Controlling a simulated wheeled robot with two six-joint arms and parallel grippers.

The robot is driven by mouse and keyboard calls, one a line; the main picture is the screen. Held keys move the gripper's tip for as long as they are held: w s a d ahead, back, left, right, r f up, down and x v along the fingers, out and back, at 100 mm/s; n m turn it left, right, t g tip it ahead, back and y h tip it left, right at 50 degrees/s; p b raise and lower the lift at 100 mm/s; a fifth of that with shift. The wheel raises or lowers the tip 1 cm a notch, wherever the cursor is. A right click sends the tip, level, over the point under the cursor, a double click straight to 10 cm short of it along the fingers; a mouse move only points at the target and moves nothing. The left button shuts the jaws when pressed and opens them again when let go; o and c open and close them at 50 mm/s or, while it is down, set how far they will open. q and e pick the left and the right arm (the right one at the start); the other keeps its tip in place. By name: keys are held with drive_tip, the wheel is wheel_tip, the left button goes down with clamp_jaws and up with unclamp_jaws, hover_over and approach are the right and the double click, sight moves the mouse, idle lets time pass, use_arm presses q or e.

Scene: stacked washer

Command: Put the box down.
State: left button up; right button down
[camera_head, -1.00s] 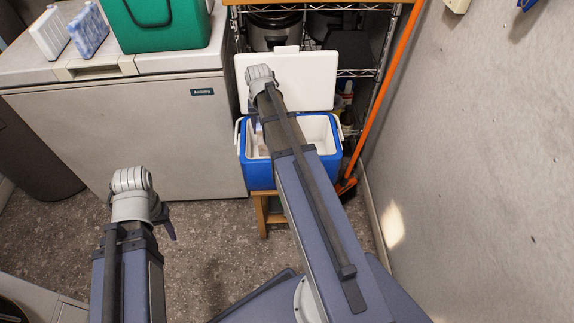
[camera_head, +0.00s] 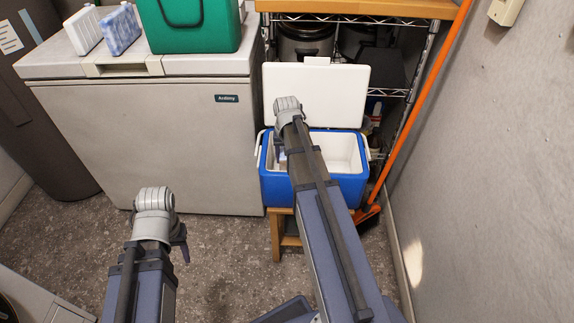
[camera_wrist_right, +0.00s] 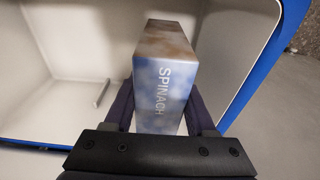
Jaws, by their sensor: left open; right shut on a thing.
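A box marked "SPINACH" (camera_wrist_right: 165,70), brown and blue, is between the fingers of my right gripper (camera_wrist_right: 162,105) in the right wrist view. That gripper is shut on it. The blue cooler (camera_head: 315,190) with a white inside stands open in the head view, its white lid (camera_head: 335,95) raised at the back. My right arm reaches over it. The right wrist view shows the box at the cooler's opening, beside its blue rim (camera_wrist_right: 262,75); its height above the cooler floor is unclear. My left gripper (camera_head: 182,243) is open and empty, left of the cooler.
The cooler sits on a small wooden stool (camera_head: 277,240). A white chest freezer (camera_head: 160,150) stands to the left, with a green container (camera_head: 195,25) and ice packs on it. A wire shelf is behind; an orange broom handle (camera_head: 420,90) leans at right by the wall.

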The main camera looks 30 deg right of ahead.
use_arm(q)
drive_tip(key=shift+f+b, duration=0.4)
drive_tip(key=shift+f, duration=0.5)
use_arm(e)
drive_tip(key=shift+f, duration=0.9)
drive_tip(key=shift+f, duration=0.15)
drive_tip(key=shift+c, duration=1.1)
unclamp_jaws()
use_arm(q)
drive_tip(key=shift+f, duration=0.15)
wheel_tip(320, 180, up, 12)
drive_tip(key=p, duration=1.2)
use_arm(e)
drive_tip(key=r, duration=0.8)
drive_tip(key=s+r, duration=0.1)
drive_tip(key=r, duration=0.3)
drive_tip(key=shift+s+a+r, duration=0.1)
drive_tip(key=shift+a, duration=0.3)
use_arm(q)
drive_tip(key=shift+d, duration=0.1)
